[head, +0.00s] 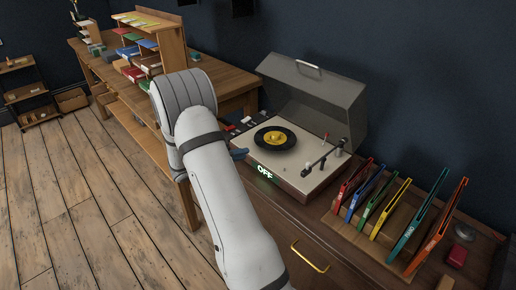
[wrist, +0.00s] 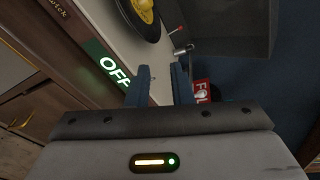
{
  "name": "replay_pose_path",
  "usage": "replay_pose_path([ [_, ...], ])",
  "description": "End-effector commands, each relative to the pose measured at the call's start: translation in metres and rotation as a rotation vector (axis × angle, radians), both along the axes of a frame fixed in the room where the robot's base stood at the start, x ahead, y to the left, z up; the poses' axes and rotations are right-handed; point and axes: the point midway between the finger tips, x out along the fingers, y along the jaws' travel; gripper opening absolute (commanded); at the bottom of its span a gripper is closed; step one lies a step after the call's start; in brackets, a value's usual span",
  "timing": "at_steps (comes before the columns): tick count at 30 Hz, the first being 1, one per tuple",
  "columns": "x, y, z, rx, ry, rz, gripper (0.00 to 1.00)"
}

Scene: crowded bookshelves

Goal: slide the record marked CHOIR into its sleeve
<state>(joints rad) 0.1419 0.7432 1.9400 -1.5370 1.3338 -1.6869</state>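A black record with a yellow label (head: 276,138) lies on the turntable (head: 300,160), whose lid is raised. The label's word is too small to read. The record's edge also shows at the top of the wrist view (wrist: 152,28). Several coloured sleeves stand tilted in a rack to the right: red (head: 353,182), blue (head: 365,193), green (head: 378,203), yellow (head: 391,208), teal (head: 416,217) and orange (head: 438,229). I cannot make out a CHOIR mark. My gripper (wrist: 162,76) is open and empty beside the turntable's front left; in the head view my arm mostly hides it.
The turntable's front reads OFF (head: 265,172). Its tonearm (head: 320,160) sits right of the record, and the clear lid (head: 312,95) rises behind. A red FOL-marked item (wrist: 203,91) lies beyond my right finger. A small red box (head: 457,255) sits by the rack.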

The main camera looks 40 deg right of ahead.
Motion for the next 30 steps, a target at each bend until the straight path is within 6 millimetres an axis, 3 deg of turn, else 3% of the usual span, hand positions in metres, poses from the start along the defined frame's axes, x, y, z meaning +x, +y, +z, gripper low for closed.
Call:
replay_pose_path([
  [1,0.009,-0.005,-0.017,-0.028,0.087,0.048,0.20],
  [3,0.021,-0.010,-0.030,-0.067,0.194,0.107,0.20],
  [9,0.037,-0.017,-0.050,-0.124,0.341,0.191,0.20],
  [14,0.039,-0.027,-0.054,-0.130,0.353,0.198,0.20],
  [30,0.044,-0.099,-0.059,-0.128,0.351,0.198,0.20],
])
